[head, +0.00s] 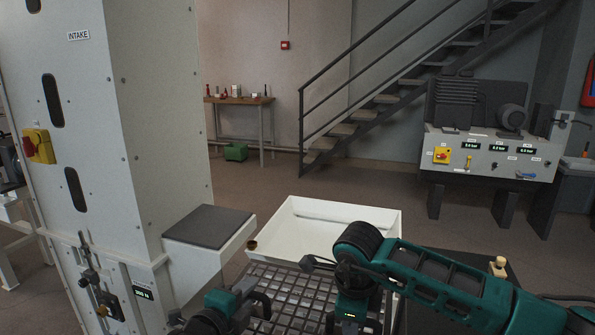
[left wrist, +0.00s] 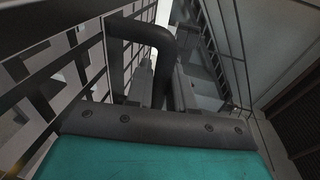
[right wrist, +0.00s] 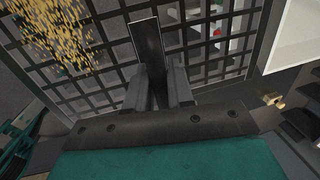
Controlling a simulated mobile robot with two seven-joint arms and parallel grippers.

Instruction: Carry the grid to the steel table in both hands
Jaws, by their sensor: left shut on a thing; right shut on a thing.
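The grid (head: 290,290) is a dark lattice of square openings, low in the middle of the head view. My left gripper (head: 262,303) is at its left side; in the left wrist view its fingers (left wrist: 160,85) are shut on a dark bent handle of the grid (left wrist: 110,25). My right gripper (head: 350,318) is at its right side; in the right wrist view its fingers (right wrist: 158,90) are shut on a flat dark handle against the lattice (right wrist: 100,75). The grid's near edge is cut off in the head view. I cannot pick out the steel table with certainty.
A white tray (head: 385,222) lies just beyond the grid. The white INTAKE cabinet (head: 160,120) with a dark-topped ledge (head: 208,226) stands close on the left. Yellow grains (right wrist: 65,30) show at the lattice. A gauge panel (head: 490,155) stands back right; open floor lies beyond.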

